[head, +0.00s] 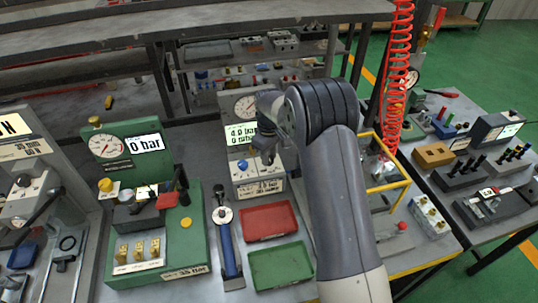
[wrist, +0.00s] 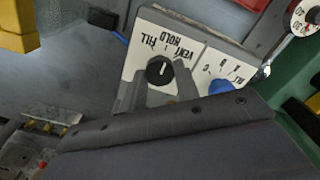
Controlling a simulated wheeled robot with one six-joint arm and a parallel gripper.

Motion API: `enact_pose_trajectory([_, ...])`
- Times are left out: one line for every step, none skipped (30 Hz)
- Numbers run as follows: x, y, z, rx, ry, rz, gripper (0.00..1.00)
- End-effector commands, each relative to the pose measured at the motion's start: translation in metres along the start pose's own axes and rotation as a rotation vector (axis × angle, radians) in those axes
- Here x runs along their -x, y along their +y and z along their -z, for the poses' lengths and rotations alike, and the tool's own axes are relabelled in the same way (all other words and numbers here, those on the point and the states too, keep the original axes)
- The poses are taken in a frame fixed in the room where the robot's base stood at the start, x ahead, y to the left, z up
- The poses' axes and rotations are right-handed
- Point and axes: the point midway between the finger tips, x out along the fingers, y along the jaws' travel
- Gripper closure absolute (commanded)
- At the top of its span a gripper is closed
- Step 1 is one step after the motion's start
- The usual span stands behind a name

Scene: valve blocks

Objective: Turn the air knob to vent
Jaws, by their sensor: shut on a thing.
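The air knob (wrist: 158,71) is a round black knob with a white pointer line on a white panel (wrist: 137,60) lettered FILL, HOLD and VENT. In the wrist view the lettering is upside down and the line points up, roughly towards HOLD. My gripper (wrist: 157,84) has a grey finger on each side of the knob and is shut on it. In the head view my gripper (head: 267,157) is at the front of the unit with a gauge (head: 247,106) and a lit display (head: 240,133); it hides the air knob there.
A blue knob (wrist: 221,88) sits beside the air knob on the same panel; it also shows in the head view (head: 243,165). A green gauge block (head: 150,240) stands left. Red (head: 268,222) and green (head: 281,268) trays lie in front. A yellow frame (head: 392,185) stands right of my arm.

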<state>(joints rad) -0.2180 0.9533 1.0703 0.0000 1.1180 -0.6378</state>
Motion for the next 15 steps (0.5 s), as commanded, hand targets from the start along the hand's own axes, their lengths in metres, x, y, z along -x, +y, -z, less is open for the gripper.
enact_pose_trajectory([-0.0003,0.0002,0.0001,-0.013,0.000,-0.001,0.93])
enact_pose_trajectory([-0.0004,0.0002,0.0001,-0.023,0.001,-0.001,0.93])
enact_pose_trajectory([-0.0006,0.0002,0.0001,-0.039,0.001,-0.001,0.93])
enact_pose_trajectory([-0.0007,0.0002,0.0001,-0.054,0.001,-0.001,0.93])
enact_pose_trajectory([-0.0009,0.0002,0.0002,-0.069,0.001,-0.001,0.93])
enact_pose_trajectory([-0.0010,0.0003,0.0002,-0.094,0.001,-0.001,0.93])
enact_pose_trajectory([-0.0012,0.0003,0.0001,-0.113,0.001,-0.001,0.93])
enact_pose_trajectory([-0.0013,0.0003,0.0001,-0.134,0.001,-0.001,0.93])
enact_pose_trajectory([-0.0014,0.0003,0.0001,-0.164,0.000,0.000,0.93])
enact_pose_trajectory([-0.0014,0.0003,0.0000,-0.189,0.000,0.000,0.93])
enact_pose_trajectory([-0.0014,0.0003,0.0000,-0.214,0.000,0.000,0.93])
enact_pose_trajectory([-0.0014,0.0002,-0.0001,-0.248,0.000,0.000,0.93])
enact_pose_trajectory([-0.0014,0.0003,-0.0001,-0.274,0.000,0.000,0.93])
enact_pose_trajectory([-0.0013,0.0003,-0.0001,-0.300,0.000,0.000,0.93])
enact_pose_trajectory([-0.0012,0.0003,-0.0001,-0.336,0.000,0.000,0.93])
